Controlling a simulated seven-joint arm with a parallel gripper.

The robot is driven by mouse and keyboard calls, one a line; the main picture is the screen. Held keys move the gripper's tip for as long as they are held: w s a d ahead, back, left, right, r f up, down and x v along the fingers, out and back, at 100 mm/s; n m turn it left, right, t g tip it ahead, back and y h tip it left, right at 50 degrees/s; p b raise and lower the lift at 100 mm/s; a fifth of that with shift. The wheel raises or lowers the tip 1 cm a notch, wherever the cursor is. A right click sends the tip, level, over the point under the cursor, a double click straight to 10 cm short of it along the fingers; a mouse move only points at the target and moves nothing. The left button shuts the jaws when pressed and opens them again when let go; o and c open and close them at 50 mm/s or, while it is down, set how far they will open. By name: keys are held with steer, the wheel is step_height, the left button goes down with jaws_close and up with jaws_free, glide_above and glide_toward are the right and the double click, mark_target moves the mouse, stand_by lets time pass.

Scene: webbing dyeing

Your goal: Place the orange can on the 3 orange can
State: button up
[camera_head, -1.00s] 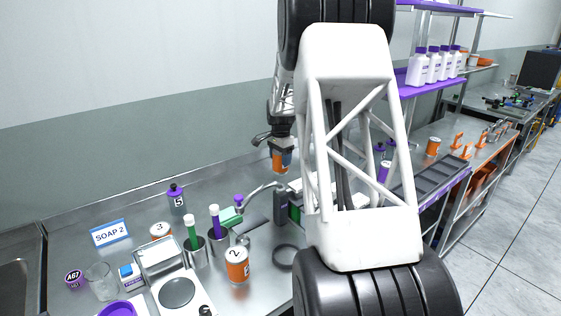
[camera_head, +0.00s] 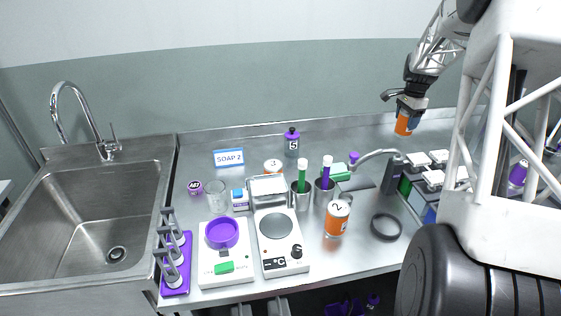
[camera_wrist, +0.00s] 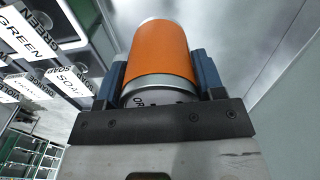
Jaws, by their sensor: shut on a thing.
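My gripper (camera_head: 409,103) is shut on an orange can (camera_head: 403,125) and holds it in the air over the right part of the counter. In the wrist view the orange can (camera_wrist: 161,52) lies between the two blue fingers, its silver end toward the palm. A can marked 2 (camera_head: 337,218), orange and white, stands on the counter in front of the metal cups. The can marked 3 (camera_head: 273,167), its white top showing and an orange band below, stands at the back behind the balance, partly hidden by it.
A sink (camera_head: 95,215) is at the left. A hot plate (camera_head: 281,240), a scale (camera_head: 225,250), metal cups with green and purple tubes (camera_head: 325,185), a black ring (camera_head: 386,226) and a bottle marked 5 (camera_head: 291,142) crowd the counter (camera_head: 350,262). A curved lamp-like arm (camera_head: 375,156) stands right of the cups.

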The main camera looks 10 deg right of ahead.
steer(key=r, duration=0.7)
steer(key=shift+a+r, duration=0.2)
steer(key=shift+a, duration=0.1)
steer(key=s+a+r, duration=0.1)
steer(key=s+a, duration=0.1)
steer(key=a, duration=1)
steer(key=s+a, duration=0.3)
steer(key=a, duration=0.9)
steer(key=s+a+f, duration=0.1)
steer(key=s+a, duration=0.7)
steer(key=a, duration=0.3)
steer(key=s+a, duration=0.7)
steer(key=a, duration=0.4)
steer(key=shift+m, duration=0.3)
steer(key=shift+a+f, duration=0.1)
steer(key=shift+f, duration=2.55)
steer(key=shift+w, duration=0.2)
steer(key=w+a+f, duration=0.1)
steer(key=w, duration=1.4)
steer(key=shift+w+f, duration=0.25)
steer(key=shift+w, duration=0.05)
